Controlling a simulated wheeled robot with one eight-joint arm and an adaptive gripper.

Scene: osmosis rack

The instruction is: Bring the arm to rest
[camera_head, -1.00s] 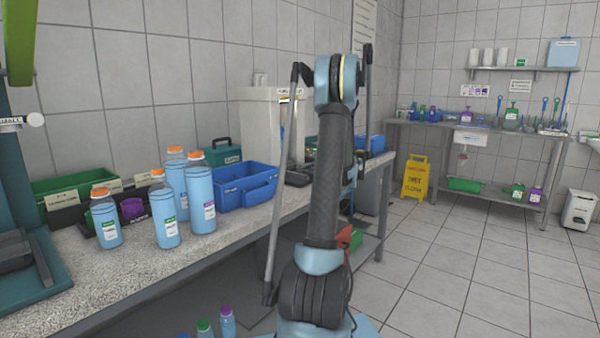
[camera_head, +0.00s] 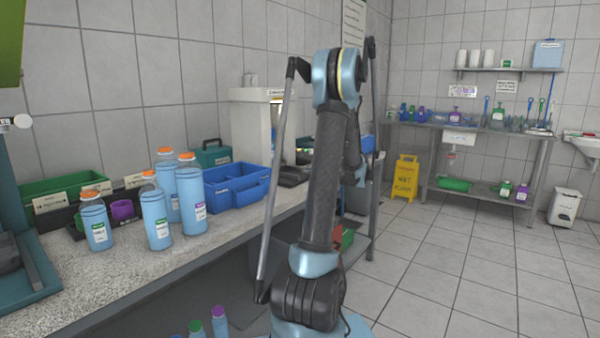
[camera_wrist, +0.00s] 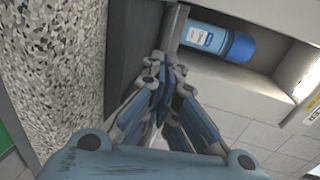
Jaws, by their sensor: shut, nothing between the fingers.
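My gripper (camera_wrist: 163,72) shows in the wrist view with its fingers together and nothing between them. It hangs beside the speckled worktop edge. Ahead of it in that view a blue-capped bottle (camera_wrist: 215,40) sits in a pale recess; the gripper looks apart from it, though the exact gap is hard to tell. In the head view my arm stands raised and folded in the middle, and my gripper is hidden behind it.
The worktop (camera_head: 120,270) holds several blue bottles (camera_head: 190,200), a blue caddy (camera_head: 237,187) and a green bin (camera_head: 65,187). A white cabinet (camera_head: 250,130) stands behind. A yellow floor sign (camera_head: 405,178) stands at the back. The tiled floor (camera_head: 460,270) at right is clear.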

